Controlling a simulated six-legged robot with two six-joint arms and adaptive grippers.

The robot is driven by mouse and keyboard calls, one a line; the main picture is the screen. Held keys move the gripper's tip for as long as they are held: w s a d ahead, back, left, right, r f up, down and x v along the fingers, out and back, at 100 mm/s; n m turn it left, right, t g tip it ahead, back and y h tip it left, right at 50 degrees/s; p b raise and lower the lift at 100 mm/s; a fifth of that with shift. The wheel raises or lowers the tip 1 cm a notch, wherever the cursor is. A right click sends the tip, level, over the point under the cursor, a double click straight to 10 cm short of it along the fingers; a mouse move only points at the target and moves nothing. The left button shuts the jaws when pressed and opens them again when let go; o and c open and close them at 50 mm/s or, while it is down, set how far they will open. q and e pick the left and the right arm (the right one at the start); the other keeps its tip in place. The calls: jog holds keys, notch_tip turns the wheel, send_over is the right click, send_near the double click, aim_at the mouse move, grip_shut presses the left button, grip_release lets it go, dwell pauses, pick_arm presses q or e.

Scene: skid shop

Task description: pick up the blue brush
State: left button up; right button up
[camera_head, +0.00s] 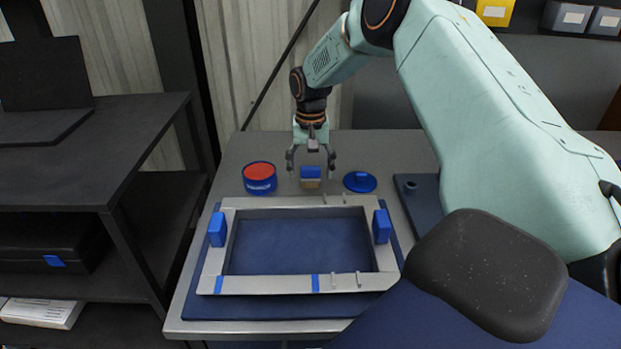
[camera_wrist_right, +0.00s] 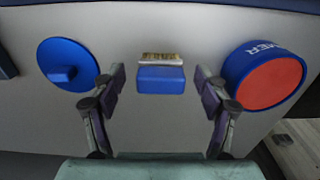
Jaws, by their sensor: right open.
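The blue brush (camera_head: 311,174), a small blue block with tan bristles, stands on the grey table behind the metal frame. It also shows in the right wrist view (camera_wrist_right: 160,79), centred beyond the fingertips, with its bristles toward the top of the picture. My right gripper (camera_head: 311,165) is open and hangs pointing down above the brush, one finger to each side. In the right wrist view its fingers (camera_wrist_right: 160,80) are spread wide with nothing between them in their grasp. I cannot tell the exact height gap. My left gripper is not in view.
A blue tin with a red top (camera_head: 260,178) stands left of the brush, and a blue round lid (camera_head: 360,181) lies to its right. The grey frame (camera_head: 260,286) with blue blocks lies in front on a blue mat. Dark shelving (camera_head: 60,185) stands left.

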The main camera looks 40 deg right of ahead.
aim_at(310, 167)
jog(key=shift+d+f, duration=0.1)
jog(key=shift+d, duration=0.1)
jog(key=shift+w, duration=0.1)
jog(key=shift+c, duration=0.8)
jog(key=shift+a, duration=0.25)
jog(key=c, duration=0.4)
jog(key=shift+d, duration=0.2)
jog(key=c, duration=0.5)
jog(key=shift+a, duration=0.15)
jog(key=shift+c, duration=0.8)
jog(key=shift+r, duration=0.5)
notch_tip(310, 167, up, 9)
jog(key=shift+f+p, duration=0.2)
jog(key=shift+p, duration=0.85)
jog(key=shift+r, duration=0.25)
